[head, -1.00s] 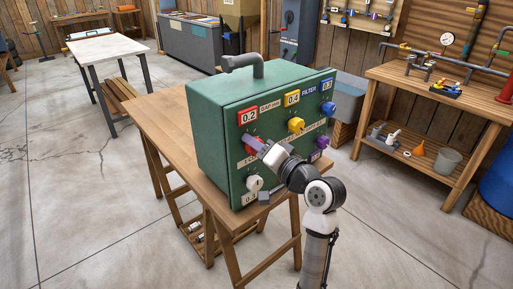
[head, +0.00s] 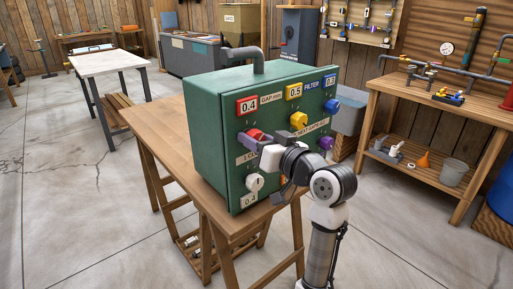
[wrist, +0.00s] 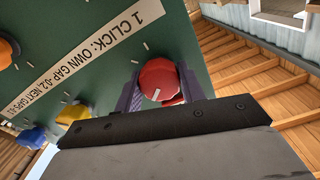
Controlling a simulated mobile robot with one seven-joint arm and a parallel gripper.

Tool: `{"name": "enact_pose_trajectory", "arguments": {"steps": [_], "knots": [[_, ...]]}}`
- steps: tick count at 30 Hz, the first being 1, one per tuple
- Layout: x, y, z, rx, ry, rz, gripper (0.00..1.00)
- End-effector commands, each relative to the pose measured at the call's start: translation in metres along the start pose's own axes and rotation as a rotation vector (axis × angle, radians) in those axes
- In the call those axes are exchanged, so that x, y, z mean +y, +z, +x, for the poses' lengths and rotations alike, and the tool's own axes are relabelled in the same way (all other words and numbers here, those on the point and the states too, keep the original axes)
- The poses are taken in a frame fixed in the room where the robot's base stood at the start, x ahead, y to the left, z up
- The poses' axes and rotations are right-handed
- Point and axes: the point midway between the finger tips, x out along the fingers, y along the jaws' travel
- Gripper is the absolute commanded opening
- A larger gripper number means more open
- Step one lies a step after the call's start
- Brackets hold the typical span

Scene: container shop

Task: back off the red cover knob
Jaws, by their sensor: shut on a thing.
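The red cover knob (wrist: 158,80) sits on the green box's front panel, with a white pointer mark on its face. In the head view the red knob (head: 257,134) shows only in part behind my gripper (head: 257,142). My gripper (wrist: 158,92) is shut on the red knob, one purple finger on each side. The green box (head: 213,130) stands on the wooden trestle table (head: 142,116). Above the knob a red-framed readout (head: 248,105) shows 0.4. A yellow-framed readout (head: 295,91) shows 0.5.
Beside the red knob are a yellow knob (head: 298,120), a blue knob (head: 332,106), a purple knob (head: 326,143) and a white knob (head: 254,182). My arm passes close before the lower panel. A workbench (head: 450,121) stands at right.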

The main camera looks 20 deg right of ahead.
Motion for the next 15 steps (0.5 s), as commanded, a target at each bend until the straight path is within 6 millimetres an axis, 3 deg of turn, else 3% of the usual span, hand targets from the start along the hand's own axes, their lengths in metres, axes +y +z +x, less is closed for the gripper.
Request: {"name": "enact_pose_trajectory", "arguments": {"steps": [15], "knots": [[-0.0002,0.0002,0.0000,-0.002,0.000,-0.075,0.17]]}}
